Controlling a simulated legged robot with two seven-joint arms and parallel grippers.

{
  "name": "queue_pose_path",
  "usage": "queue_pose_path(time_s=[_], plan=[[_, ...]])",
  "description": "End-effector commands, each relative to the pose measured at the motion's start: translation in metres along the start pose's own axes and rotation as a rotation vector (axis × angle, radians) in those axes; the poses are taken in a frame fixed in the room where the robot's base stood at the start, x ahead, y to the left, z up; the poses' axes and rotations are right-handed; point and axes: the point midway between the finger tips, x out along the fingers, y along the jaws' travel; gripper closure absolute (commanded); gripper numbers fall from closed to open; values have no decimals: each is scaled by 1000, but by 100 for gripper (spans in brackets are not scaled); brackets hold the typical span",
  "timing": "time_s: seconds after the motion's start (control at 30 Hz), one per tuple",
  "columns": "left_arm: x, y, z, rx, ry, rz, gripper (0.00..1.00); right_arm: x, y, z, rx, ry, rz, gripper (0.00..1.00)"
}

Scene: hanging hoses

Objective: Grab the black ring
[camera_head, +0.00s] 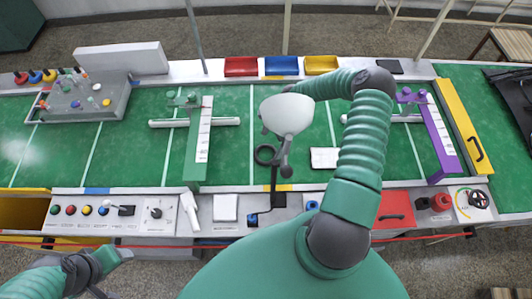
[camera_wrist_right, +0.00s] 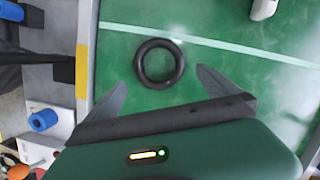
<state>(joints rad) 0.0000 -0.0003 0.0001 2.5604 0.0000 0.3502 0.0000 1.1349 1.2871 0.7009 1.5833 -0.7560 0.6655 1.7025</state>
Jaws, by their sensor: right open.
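The black ring (camera_head: 257,154) lies on the green table top near the middle of the head view. In the right wrist view the black ring (camera_wrist_right: 139,66) lies flat, with green table showing through its hole. My right gripper (camera_head: 286,160) is just right of the ring in the head view. In the right wrist view my right gripper (camera_wrist_right: 160,80) has its two fingers spread wide, with nothing between them. The ring shows just beyond the fingertips, centred between them. My left gripper (camera_head: 118,258) is at the lower left; its fingers are not clear.
A green post (camera_head: 196,150) with a white scale stands to the left, and a purple one (camera_head: 440,135) to the right. A white block (camera_head: 325,158) lies right of the ring. A front panel (camera_head: 225,208) holds buttons and switches. Green table around the ring is clear.

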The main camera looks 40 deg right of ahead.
Motion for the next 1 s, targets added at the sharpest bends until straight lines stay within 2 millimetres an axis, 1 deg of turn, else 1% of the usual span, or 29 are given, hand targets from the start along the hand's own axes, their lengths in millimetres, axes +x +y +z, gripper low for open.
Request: queue_pose_path(time_s=[0.17, 0.27, 0.3, 0.4, 0.5, 0.63, 1.0], plan=[[-7, 0, -2, 0, 0, 0, 38, 17, 2, 2, 0, -3, 0, 0], [-14, 0, -4, 0, 0, 0, 38, 34, 5, 4, 0, -5, 0, 0], [-14, 0, -4, 0, 1, 0, 38, 42, 5, 4, 0, -5, 0, 0], [-15, 0, -4, 0, 1, 0, 38, 55, 3, 3, 0, -3, -2, 0], [-15, 0, -4, 0, 0, 0, 38, 59, 2, 2, 0, -1, -3, 0], [-14, 0, -4, 0, 0, 0, 38, 59, 2, 2, -1, 0, -2, 0], [-14, 0, -4, 0, 0, 0, 38, 59, 3, 2, -1, 0, -1, 49]])
